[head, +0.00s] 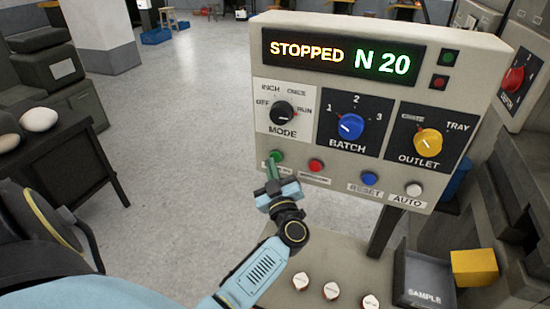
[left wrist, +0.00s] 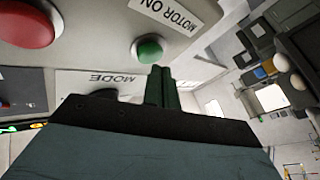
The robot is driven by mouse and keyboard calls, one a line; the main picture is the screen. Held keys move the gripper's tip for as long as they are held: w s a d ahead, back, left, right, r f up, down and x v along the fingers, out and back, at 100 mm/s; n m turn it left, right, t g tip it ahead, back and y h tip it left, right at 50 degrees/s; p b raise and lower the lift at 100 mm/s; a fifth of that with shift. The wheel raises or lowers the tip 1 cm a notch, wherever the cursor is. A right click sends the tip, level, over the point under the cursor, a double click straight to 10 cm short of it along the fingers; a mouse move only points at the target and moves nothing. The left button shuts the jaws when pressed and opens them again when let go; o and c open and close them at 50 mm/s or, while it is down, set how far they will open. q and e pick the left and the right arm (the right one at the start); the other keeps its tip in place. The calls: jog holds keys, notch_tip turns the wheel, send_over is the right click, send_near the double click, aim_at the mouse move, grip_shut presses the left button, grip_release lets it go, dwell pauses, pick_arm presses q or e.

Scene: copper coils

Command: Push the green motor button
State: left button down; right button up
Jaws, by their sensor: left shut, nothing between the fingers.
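The green motor button (head: 277,157) sits at the lower left of the grey control panel (head: 470,60), left of a red button (head: 316,165). In the left wrist view the green button (left wrist: 149,49) stands out on the panel beside a MOTOR ON label (left wrist: 163,14). My left gripper (head: 272,170) is shut and empty, its fingertips just below the green button in the head view. In the left wrist view the fingertips (left wrist: 160,72) overlap or lie close to the button's edge; I cannot tell whether they touch. The display (head: 340,57) reads STOPPED N 20. My right gripper is not in view.
The panel also carries a black MODE knob (head: 283,113), a blue BATCH knob (head: 350,126), a yellow OUTLET knob (head: 428,142), a blue button (head: 370,178) and a white button (head: 414,189). Below are several white-topped knobs (head: 331,291), a SAMPLE bin (head: 418,275) and a yellow block (head: 475,267).

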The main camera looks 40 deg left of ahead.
pick_arm(q)
jog(key=shift+w+a, duration=0.2)
jog(key=shift+w, duration=0.5)
dwell(0.6)
dwell(0.4)
jog(key=shift+s+d+p, duration=0.3)
jog(key=shift+s+p, duration=0.3)
jog(key=shift+s, duration=0.3)
jog(key=shift+s, duration=0.1)
jog(key=s+p, duration=0.1)
jog(key=s+d+p, duration=0.1)
jog(key=s, duration=0.2)
jog(key=shift+s+d+p, duration=0.25)
jog(key=shift+s+p, duration=0.05)
jog(key=shift+p, duration=0.1)
dwell(0.4)
